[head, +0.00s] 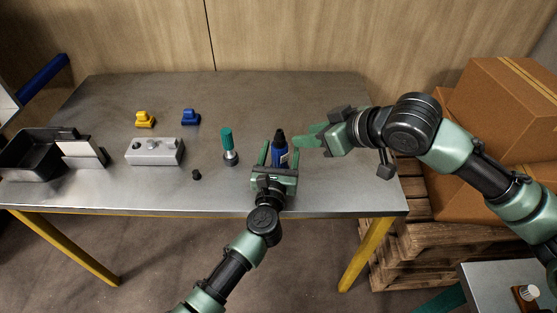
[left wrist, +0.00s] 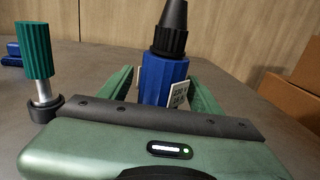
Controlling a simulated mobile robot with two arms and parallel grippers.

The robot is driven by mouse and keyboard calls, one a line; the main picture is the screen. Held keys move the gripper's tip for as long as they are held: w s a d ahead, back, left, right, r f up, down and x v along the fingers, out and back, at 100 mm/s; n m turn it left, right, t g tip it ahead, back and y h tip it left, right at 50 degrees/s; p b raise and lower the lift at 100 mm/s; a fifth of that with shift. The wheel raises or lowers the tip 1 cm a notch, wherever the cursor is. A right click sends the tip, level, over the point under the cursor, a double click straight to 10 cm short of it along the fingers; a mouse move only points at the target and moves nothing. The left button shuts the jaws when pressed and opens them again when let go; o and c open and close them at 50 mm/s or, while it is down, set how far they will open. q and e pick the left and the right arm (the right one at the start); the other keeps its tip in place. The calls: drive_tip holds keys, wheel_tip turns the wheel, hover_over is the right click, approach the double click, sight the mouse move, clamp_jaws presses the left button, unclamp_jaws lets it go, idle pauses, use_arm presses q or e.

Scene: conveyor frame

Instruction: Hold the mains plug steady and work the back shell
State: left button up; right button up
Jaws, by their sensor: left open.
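The mains plug (head: 281,158) stands upright near the table's front edge, with a blue body and a black tapered back shell (head: 280,136) on top. In the left wrist view, the blue body (left wrist: 157,78) carries a pale label and the ribbed black shell (left wrist: 171,38) rises out of the top of the frame. My left gripper (head: 279,151) is open, with a green finger on each side of the plug. Its body hides the plug's base. My right gripper (head: 306,137) is just right of the shell, apart from it; its finger gap is unclear.
A green-handled tool (head: 227,140) stands upright left of the plug, near a small black knob (head: 196,174). Farther left are a grey box (head: 155,155), a yellow part (head: 145,120), a blue part (head: 190,117) and a black bin (head: 30,153). The back of the table is clear.

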use_arm(q)
drive_tip(key=shift+w, duration=0.4)
clamp_jaws()
idle(0.6)
